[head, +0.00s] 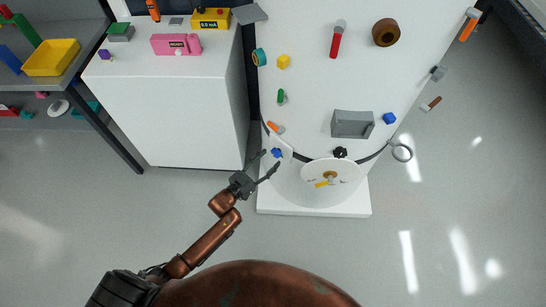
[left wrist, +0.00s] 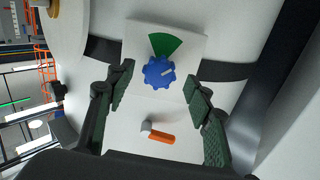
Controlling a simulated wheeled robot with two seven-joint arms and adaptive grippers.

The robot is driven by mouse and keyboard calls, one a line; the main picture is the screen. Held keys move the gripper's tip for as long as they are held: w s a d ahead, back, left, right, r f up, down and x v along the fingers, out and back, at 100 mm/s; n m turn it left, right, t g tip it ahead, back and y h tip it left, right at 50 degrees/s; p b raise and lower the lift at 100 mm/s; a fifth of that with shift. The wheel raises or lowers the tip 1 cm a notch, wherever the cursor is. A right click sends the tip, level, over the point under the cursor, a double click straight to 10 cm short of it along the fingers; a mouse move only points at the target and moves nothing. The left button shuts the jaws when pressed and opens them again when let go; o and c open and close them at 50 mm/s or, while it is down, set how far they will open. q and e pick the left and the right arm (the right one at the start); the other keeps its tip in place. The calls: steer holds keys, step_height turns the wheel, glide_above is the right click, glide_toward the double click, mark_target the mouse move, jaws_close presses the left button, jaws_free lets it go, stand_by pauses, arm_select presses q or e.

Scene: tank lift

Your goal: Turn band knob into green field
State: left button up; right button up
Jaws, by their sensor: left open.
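The band knob (left wrist: 158,74) is a blue scalloped dial on a white plate (left wrist: 188,42). A pale mark on its face points to the right in the left wrist view, outside the green field (left wrist: 166,44). That field is a green wedge at the knob's upper side. The knob also shows small in the head view (head: 277,153). My left gripper (head: 270,159) is open with its fingers at either side of the knob, and gaps show between them and the knob in the left wrist view (left wrist: 160,77). My right gripper is not in view.
A dark band (head: 374,156) runs around the white tank. A round white dial plate (head: 316,194) lies right of the gripper. A black knob (head: 340,152) and a grey tray (head: 352,124) sit beyond it. An orange-handled item (left wrist: 160,137) lies near the fingers.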

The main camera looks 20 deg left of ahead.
arm_select(q)
steer(key=shift+x, duration=1.25)
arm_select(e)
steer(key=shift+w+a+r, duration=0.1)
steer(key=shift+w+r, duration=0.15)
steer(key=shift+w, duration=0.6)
arm_select(q)
steer(key=shift+c, duration=0.4)
steer(key=c, duration=1.1)
steer(key=n+p, duration=0.3)
steer(key=n, duration=0.3)
steer(key=shift+d, duration=0.1)
steer(key=shift+s+n+p, duration=0.1)
steer(key=shift+n+p, duration=0.25)
steer(key=shift+n, duration=1.45)
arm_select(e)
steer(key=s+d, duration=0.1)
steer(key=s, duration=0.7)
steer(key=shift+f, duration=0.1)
